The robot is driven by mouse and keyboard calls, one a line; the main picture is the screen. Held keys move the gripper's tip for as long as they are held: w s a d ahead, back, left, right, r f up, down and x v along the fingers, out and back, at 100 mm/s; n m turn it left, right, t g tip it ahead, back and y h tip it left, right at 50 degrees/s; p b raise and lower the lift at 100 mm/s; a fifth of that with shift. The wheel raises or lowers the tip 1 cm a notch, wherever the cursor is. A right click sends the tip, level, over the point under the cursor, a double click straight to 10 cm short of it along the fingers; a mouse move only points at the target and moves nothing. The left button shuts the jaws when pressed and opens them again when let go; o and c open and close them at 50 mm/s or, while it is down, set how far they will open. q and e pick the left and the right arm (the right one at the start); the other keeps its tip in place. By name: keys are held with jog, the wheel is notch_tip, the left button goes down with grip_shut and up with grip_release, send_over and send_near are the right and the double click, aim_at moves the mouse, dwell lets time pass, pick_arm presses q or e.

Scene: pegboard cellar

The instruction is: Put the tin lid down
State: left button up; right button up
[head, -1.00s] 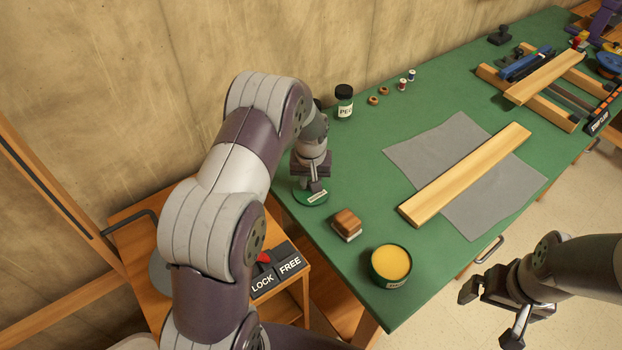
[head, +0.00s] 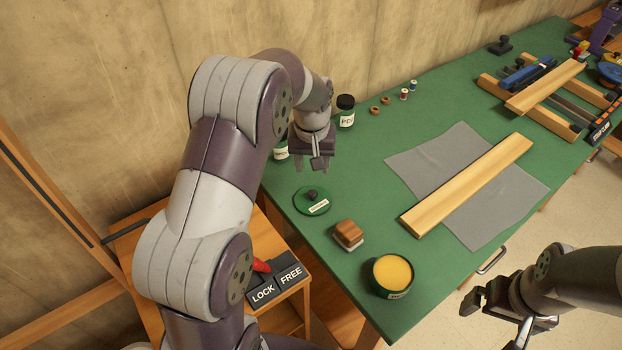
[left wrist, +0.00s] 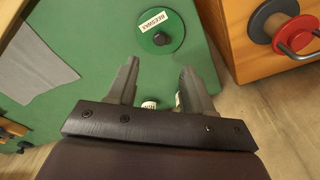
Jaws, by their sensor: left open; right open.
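The tin lid (head: 312,201) is a green disc with a dark knob and a white label. It lies flat on the green bench top, and it also shows in the left wrist view (left wrist: 160,32), where the label reads BEESWAX. My left gripper (head: 318,168) is open and empty, above the bench and apart from the lid, behind it in the head view. The open tin (head: 392,275) with yellow wax stands near the bench's front corner. My right gripper (head: 497,318) is open and empty, off the bench's front edge at lower right.
A wooden block brush (head: 347,235) sits between lid and tin. A plank (head: 468,185) lies on a grey cloth (head: 425,160). A dark-capped jar (head: 346,111) stands at the back; another jar (head: 281,150) is partly hidden by my left arm.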

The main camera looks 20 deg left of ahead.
pick_arm(q)
jog(key=s+d+m, duration=0.2)
jog(key=s+d, duration=0.1)
jog(key=s, duration=0.7)
jog(key=s+d+m, duration=0.2)
jog(key=s, duration=0.7)
jog(key=shift+s+d+r, duration=0.3)
jog(key=shift+s+d, duration=0.1)
jog(key=shift+r, duration=0.1)
jog(key=shift+r+p, duration=0.4)
jog(key=shift+p, duration=0.1)
